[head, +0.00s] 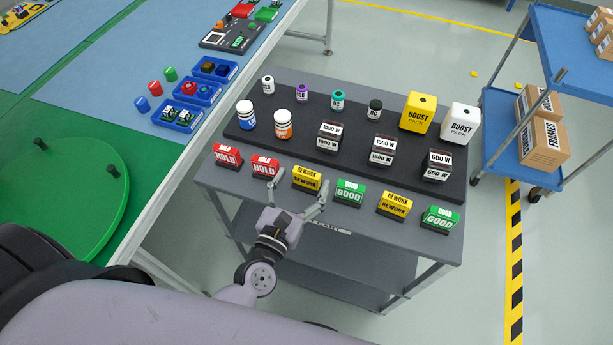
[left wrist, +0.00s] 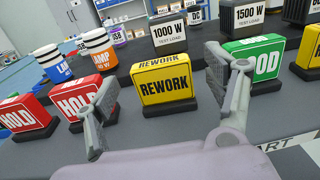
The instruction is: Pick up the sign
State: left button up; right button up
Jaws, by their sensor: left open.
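Several small signs stand in a front row on the grey cart (head: 232,202). They are red HOLD signs (head: 228,155) (head: 265,167), yellow REWORK signs (head: 306,179) (head: 394,205) and green GOOD signs (head: 349,192) (head: 440,218). My left gripper (head: 302,200) is open and empty at the cart's front edge, just in front of the left REWORK sign. In the left wrist view that REWORK sign (left wrist: 165,82) stands upright between the open fingers, beyond their tips. The right finger partly covers a GOOD sign (left wrist: 265,60). My right gripper is not in view.
Behind the signs, a black raised board (head: 330,170) holds load blocks (head: 329,136), small bottles (head: 283,124) and BOOST packs (head: 418,112). A blue and green table (head: 110,80) with a green turntable (head: 60,200) is at left. A blue trolley (head: 500,150) with cartons stands at right.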

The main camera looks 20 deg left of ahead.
aim_at(305, 177)
pick_arm(q)
jog(key=shift+w+d, duration=0.15)
jog(key=shift+w, duration=1.4)
jog(key=shift+s, duration=0.1)
jog(key=shift+c, duration=0.3)
jog(key=shift+r, duration=0.1)
jog(key=c, duration=1.3)
